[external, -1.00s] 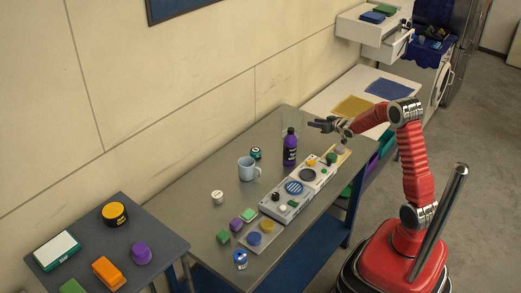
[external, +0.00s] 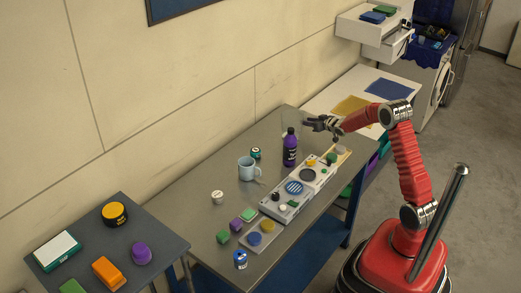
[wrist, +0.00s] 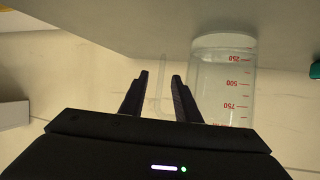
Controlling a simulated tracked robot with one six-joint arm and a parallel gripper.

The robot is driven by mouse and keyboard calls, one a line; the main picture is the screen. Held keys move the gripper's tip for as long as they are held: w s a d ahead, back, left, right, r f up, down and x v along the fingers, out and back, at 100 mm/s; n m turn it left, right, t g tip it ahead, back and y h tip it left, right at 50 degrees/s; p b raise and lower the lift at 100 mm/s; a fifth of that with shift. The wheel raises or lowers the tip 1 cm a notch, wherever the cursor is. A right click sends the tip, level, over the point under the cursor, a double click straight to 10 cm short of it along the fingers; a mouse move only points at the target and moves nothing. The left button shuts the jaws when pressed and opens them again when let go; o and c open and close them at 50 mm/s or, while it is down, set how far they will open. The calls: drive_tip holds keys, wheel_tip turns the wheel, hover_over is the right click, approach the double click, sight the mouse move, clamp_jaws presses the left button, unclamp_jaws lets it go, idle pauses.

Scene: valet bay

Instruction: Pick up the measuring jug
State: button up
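The measuring jug (wrist: 228,88) is clear, with red volume marks. It fills the right of the wrist view, which shows it upside down, standing on the grey table. Its clear handle (wrist: 158,103) shows faintly between my fingers. My gripper (wrist: 160,77) is open, with one finger to each side of the handle; I cannot tell whether they touch it. In the external view my gripper (external: 307,121) is at the far end of the table, behind the purple bottle (external: 290,148). The jug is too faint there to make out clearly.
A green object (wrist: 315,70) is at the wrist view's right edge. The wall runs close behind.

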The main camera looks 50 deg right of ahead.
drive_tip(key=shift+x, duration=1.7)
drive_tip(key=shift+c, duration=0.2)
clamp_jaws()
drive_tip(key=shift+r, duration=0.1)
